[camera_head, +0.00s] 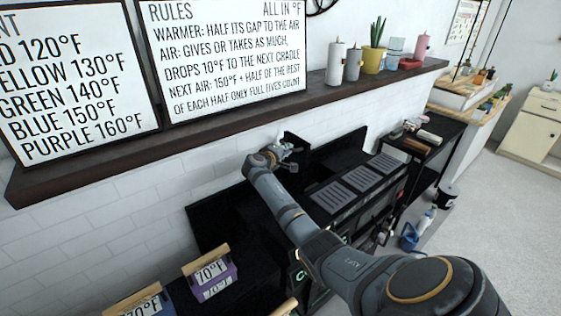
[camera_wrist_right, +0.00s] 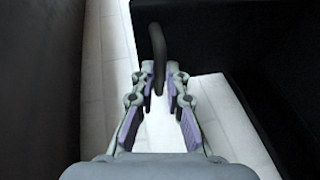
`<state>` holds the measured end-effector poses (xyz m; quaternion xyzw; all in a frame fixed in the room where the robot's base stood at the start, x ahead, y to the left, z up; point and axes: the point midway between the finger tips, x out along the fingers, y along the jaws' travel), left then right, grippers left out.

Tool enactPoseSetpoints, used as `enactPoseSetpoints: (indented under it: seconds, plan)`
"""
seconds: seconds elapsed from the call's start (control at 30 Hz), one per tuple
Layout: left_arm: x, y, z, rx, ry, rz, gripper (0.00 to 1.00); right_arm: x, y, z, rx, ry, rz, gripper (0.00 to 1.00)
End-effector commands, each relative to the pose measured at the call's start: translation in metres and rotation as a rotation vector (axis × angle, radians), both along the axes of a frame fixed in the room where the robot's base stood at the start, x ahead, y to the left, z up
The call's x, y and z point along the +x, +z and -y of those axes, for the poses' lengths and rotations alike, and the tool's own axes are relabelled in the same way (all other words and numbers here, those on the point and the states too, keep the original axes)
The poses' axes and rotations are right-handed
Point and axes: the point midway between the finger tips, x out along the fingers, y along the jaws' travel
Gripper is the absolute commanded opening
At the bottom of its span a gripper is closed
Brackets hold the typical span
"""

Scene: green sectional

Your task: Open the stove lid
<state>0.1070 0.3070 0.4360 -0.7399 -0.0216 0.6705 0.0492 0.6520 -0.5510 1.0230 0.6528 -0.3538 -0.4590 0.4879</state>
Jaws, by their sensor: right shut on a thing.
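The black stove (camera_head: 352,196) stands against the white tiled wall, with several grey grates on its top. A black upright panel (camera_head: 338,152), which looks like the lid, rises behind the grates. My right gripper (camera_head: 287,150) is at the panel's left end, far along my outstretched right arm. In the right wrist view, my right gripper (camera_wrist_right: 160,85) is shut on a dark curved handle (camera_wrist_right: 157,42), held between the fingertips. A black panel (camera_wrist_right: 240,40) fills the upper right there. How the handle joins the lid is hidden. My left gripper is out of view.
A dark shelf (camera_head: 250,98) with signs, candles and a potted plant runs along the wall above the stove. Boxes marked 70°F (camera_head: 210,274) stand at lower left.

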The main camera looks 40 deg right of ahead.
Motion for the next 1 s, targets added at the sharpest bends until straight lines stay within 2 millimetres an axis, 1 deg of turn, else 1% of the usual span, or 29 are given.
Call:
enactPoseSetpoints:
  seconds: [0.03,0.23,0.33,0.43,0.5,0.6,0.8,1.0]
  plan:
    - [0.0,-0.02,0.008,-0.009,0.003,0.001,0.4,0.004,-0.009,-0.008,-0.034,0.01,0.008,0.0]
    - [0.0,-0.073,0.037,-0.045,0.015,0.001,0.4,0.005,-0.029,-0.046,-0.192,0.011,-0.001,0.0]
    - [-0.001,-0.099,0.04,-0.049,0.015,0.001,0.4,0.006,-0.039,-0.062,-0.267,0.01,-0.008,0.0]
    - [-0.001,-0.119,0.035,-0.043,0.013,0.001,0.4,0.006,-0.046,-0.075,-0.33,0.009,-0.012,0.0]
    - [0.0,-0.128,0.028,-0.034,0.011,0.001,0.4,0.006,-0.048,-0.083,-0.357,0.007,-0.015,0.0]
    - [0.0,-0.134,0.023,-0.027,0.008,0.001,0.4,0.007,-0.051,-0.092,-0.37,0.006,-0.016,0.0]
    - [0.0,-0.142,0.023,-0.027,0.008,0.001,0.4,0.007,-0.058,-0.102,-0.369,0.005,-0.018,0.0]
    - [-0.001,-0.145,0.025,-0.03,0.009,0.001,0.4,0.006,-0.06,-0.105,-0.368,0.003,-0.02,0.0]
